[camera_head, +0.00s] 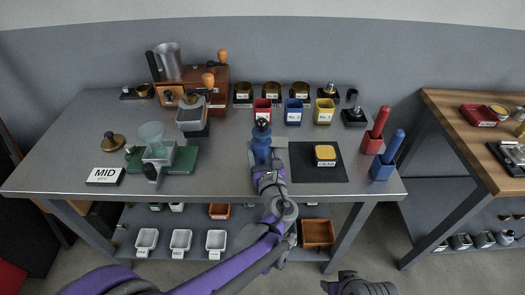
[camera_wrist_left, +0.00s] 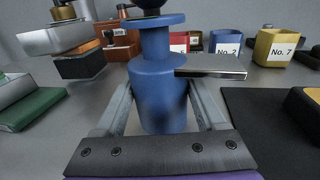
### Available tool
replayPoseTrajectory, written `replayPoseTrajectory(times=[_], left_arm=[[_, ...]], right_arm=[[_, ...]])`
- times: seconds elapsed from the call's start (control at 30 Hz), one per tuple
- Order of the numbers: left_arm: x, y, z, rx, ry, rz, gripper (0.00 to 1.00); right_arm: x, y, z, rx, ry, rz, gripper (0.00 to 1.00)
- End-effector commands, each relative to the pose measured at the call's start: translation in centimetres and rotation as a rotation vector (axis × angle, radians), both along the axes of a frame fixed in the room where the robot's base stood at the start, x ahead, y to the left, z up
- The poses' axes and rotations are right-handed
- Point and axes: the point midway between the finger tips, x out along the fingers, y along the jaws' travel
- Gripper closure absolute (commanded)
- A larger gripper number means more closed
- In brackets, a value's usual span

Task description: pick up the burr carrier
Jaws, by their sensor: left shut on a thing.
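The burr carrier appears to be the blue, spool-like piece (camera_head: 262,150) with a flange near its top and a dark knob above. It stands upright at the middle of the metal table, beside a dark mat. My left gripper (camera_head: 267,168) is shut on it. In the left wrist view the blue burr carrier (camera_wrist_left: 158,85) sits between the two fingers of my left gripper (camera_wrist_left: 160,115). A flat metal bar crosses its right side there. My right gripper (camera_head: 358,285) is at the bottom edge, partly cut off.
Red, blue and yellow numbered cups (camera_head: 294,112) stand behind. The dark mat (camera_head: 305,174) carries a yellow-topped block (camera_head: 325,153). A green-based device (camera_head: 160,155) and a MID sign (camera_head: 105,176) are left. Red and blue holders (camera_head: 382,170) stand near the right edge.

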Motion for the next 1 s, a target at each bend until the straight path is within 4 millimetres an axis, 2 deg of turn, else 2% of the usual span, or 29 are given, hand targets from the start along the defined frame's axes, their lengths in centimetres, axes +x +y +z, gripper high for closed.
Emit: replayPoseTrajectory(times=[0.13,0.23,0.5,0.7,1.0], left_arm=[[0.0,0.0,0.2,0.001,-0.001,0.000,1.00],[0.0,0.0,1.1,0.001,-0.001,0.000,1.00],[-0.1,0.0,6.3,0.001,-0.002,0.000,1.00],[0.0,0.0,9.2,0.001,-0.002,0.000,1.00],[0.0,0.0,10.1,0.001,-0.001,0.000,1.00]], right_arm=[[0.0,0.0,0.1,0.000,0.000,0.000,0.50],[0.0,0.0,0.4,0.000,-0.002,0.000,0.50],[-0.1,0.0,2.2,0.000,-0.008,0.000,0.50],[-0.1,0.0,3.0,0.000,-0.011,0.000,0.50],[-0.1,0.0,3.2,0.000,-0.011,0.000,0.50]])
